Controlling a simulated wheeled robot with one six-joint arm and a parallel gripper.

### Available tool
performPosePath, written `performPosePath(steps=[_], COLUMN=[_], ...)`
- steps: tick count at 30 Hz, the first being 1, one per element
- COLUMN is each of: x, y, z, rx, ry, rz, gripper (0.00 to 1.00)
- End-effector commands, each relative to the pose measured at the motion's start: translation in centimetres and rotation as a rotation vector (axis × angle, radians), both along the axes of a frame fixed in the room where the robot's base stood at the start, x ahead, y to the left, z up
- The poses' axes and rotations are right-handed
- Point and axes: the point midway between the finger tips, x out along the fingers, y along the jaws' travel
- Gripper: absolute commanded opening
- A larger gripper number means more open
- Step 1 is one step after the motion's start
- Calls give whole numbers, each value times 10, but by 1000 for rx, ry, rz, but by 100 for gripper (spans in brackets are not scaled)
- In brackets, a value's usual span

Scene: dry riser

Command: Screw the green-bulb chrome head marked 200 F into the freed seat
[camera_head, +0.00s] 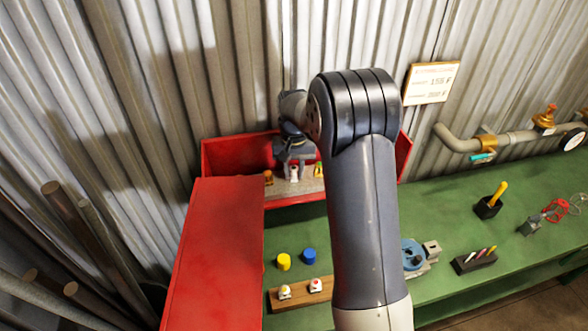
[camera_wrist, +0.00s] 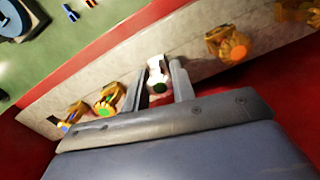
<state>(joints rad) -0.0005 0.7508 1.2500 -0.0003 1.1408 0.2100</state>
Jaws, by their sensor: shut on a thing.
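A chrome head with a green bulb (camera_wrist: 158,88) sits between the two fingers of my gripper (camera_wrist: 158,84) in the wrist view. The fingers are shut on it, and it is at the pale board (camera_wrist: 200,55) inside the red box. Whether it still touches the board is unclear, and no 200 F marking is legible. In the head view my gripper (camera_head: 295,165) is in the red box (camera_head: 235,152), partly hidden by my arm. A pipe (camera_head: 510,137) with brass fittings runs along the wall at right. I cannot tell which part is the freed seat.
Brass heads stand beside the held one: one with a green bulb (camera_wrist: 105,105), one with an orange bulb (camera_wrist: 230,45). A green bench (camera_head: 460,225) holds a blue-topped vise (camera_head: 412,255) and yellow and blue caps (camera_head: 308,255).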

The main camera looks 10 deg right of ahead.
Motion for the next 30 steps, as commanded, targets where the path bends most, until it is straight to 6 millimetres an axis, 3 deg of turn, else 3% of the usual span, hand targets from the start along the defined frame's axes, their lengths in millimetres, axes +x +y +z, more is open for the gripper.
performPosePath(steps=[9,21,30], x=[0,0,1], y=[0,0,1], z=[0,0,0], rx=[0,0,1], ry=[-1,-1,-1], rz=[-279,-322,-641], gripper=[0,0,0])
